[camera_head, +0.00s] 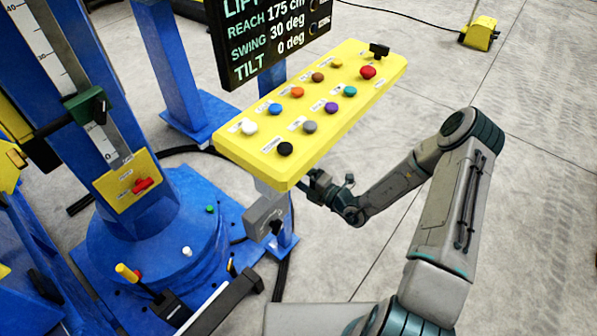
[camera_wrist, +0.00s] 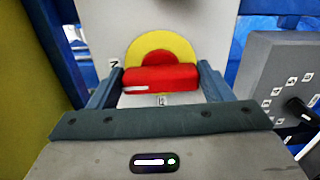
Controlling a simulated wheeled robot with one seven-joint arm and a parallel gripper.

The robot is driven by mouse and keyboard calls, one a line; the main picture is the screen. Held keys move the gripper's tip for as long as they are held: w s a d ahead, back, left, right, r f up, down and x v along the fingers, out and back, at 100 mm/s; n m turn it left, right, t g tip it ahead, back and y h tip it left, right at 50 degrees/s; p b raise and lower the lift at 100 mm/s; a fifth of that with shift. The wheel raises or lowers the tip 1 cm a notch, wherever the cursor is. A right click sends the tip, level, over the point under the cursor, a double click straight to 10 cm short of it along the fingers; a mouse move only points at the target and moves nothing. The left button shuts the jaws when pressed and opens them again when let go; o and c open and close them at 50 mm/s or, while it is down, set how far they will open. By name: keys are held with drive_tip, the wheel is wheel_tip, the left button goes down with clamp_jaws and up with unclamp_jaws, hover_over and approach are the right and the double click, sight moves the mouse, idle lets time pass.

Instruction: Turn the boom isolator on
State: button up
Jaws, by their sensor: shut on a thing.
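A red isolator handle (camera_wrist: 160,78) sits on a yellow disc (camera_wrist: 160,50) on a light grey plate in the wrist view. The handle lies level across that view, with a white mark at its left end. Small labels stand left of and below it; I cannot read a name. My gripper (camera_wrist: 161,82) is shut on the handle, one finger at each end. In the head view my gripper (camera_head: 318,186) is below the yellow button panel (camera_head: 226,146), and the handle is hidden there.
A grey box (camera_head: 266,215) with a black knob is close by; it also shows at right in the wrist view (camera_wrist: 270,80). A display board (camera_head: 270,40) stands above the panel. A yellow plate with another red handle (camera_head: 142,185) is on the blue column.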

drive_tip(key=shift+m, duration=0.3)
idle(0.4)
drive_tip(key=o, duration=1)
drive_tip(key=b+v, duration=0.1)
drive_tip(key=v, duration=1.2)
drive_tip(key=shift+s+d, duration=0.25)
drive_tip(key=shift+d, duration=0.05)
